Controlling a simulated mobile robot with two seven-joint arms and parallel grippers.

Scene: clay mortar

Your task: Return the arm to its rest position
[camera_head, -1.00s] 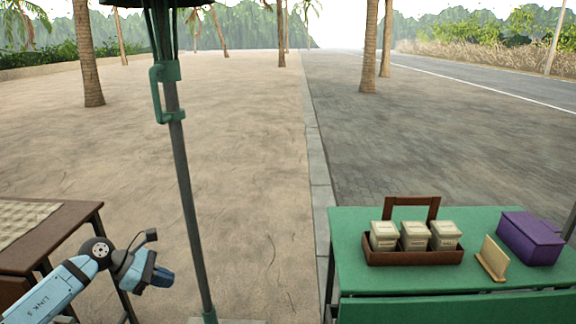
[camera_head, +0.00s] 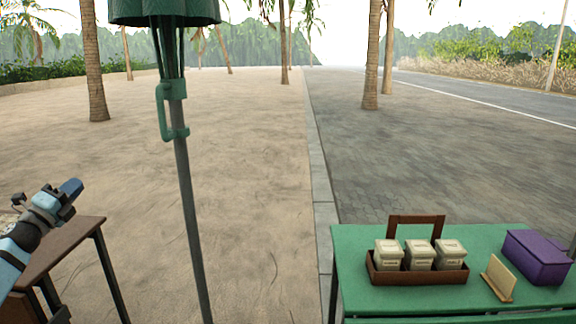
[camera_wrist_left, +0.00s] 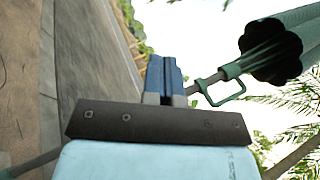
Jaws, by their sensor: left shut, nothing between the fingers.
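My left gripper (camera_head: 71,189) is at the left side of the head view, raised near the brown table and pointing up and to the right. Its blue fingers are shut with nothing between them. The fingers also show in the left wrist view (camera_wrist_left: 166,76), side by side and touching. Beyond them there are the pavement, sky and part of the umbrella. My right gripper is in neither view.
A closed green umbrella (camera_head: 168,12) on a grey pole stands right of my left arm. The brown table (camera_head: 62,245) is at the left. The green table (camera_head: 350,262) at the right holds a brown caddy (camera_head: 420,276) with three jars, a card stand (camera_head: 498,278) and a purple box (camera_head: 537,256).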

